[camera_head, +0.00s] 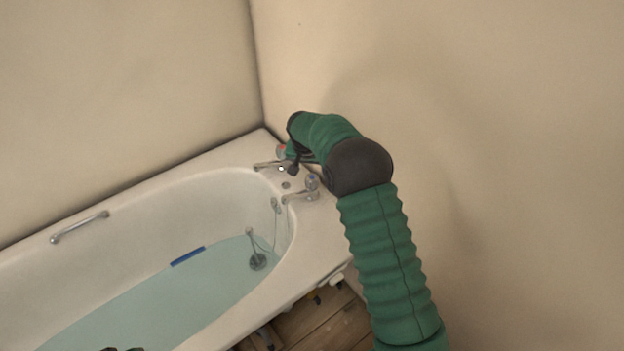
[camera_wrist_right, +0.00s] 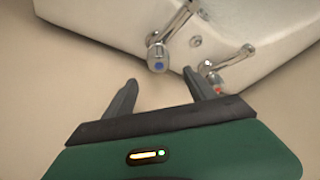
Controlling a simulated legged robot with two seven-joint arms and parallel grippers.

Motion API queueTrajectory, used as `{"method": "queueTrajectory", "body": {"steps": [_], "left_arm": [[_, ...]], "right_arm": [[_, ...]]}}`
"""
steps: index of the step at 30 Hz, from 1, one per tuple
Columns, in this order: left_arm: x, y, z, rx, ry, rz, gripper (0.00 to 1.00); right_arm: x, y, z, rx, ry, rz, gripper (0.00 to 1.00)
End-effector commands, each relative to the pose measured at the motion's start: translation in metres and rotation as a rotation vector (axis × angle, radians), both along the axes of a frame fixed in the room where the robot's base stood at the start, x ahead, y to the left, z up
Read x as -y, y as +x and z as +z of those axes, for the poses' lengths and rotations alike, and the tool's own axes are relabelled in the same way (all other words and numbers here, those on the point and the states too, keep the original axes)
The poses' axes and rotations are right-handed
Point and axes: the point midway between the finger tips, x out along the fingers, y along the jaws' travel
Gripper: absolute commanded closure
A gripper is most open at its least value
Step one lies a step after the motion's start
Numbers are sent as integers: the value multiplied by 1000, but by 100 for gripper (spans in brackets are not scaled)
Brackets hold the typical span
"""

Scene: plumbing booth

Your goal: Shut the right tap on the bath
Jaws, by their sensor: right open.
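The bath (camera_head: 215,169) has two chrome taps at its far right end. The blue-topped tap (camera_head: 311,183) is the right one in the head view; in the wrist view (camera_wrist_right: 158,58) its handle lies just beyond the gap between my fingertips. The red-topped tap (camera_head: 266,165) is partly hidden by my gripper in the head view; in the wrist view (camera_wrist_right: 215,82) it is beside my right-hand finger. My right gripper (camera_wrist_right: 160,76) is open and empty, above the taps in the head view (camera_head: 292,166). My left gripper is not seen; only a dark green sliver shows at the bottom edge.
Pale blue-green water (camera_head: 165,305) lies in the bath, with a blue strip (camera_head: 187,256) and a drain fitting (camera_head: 258,262). A grab handle (camera_head: 79,227) is on the far side. Walls stand close behind and right of the taps. Wooden boards (camera_head: 318,322) show below the bath's end.

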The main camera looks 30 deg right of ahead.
Motion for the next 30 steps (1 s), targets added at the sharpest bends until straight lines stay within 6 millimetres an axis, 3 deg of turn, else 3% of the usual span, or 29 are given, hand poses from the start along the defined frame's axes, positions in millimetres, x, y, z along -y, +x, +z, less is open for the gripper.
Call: {"method": "queueTrajectory", "body": {"steps": [3,9,14,21,30], "left_arm": [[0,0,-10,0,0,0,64],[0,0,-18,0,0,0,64],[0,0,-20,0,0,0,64],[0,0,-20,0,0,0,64],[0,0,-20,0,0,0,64]], "right_arm": [[9,8,-34,-3,1,-3,35],[19,20,-71,-1,1,-2,35],[24,24,-83,-1,1,-3,35],[24,25,-84,0,0,-3,35],[24,25,-84,-1,1,-3,72]]}}
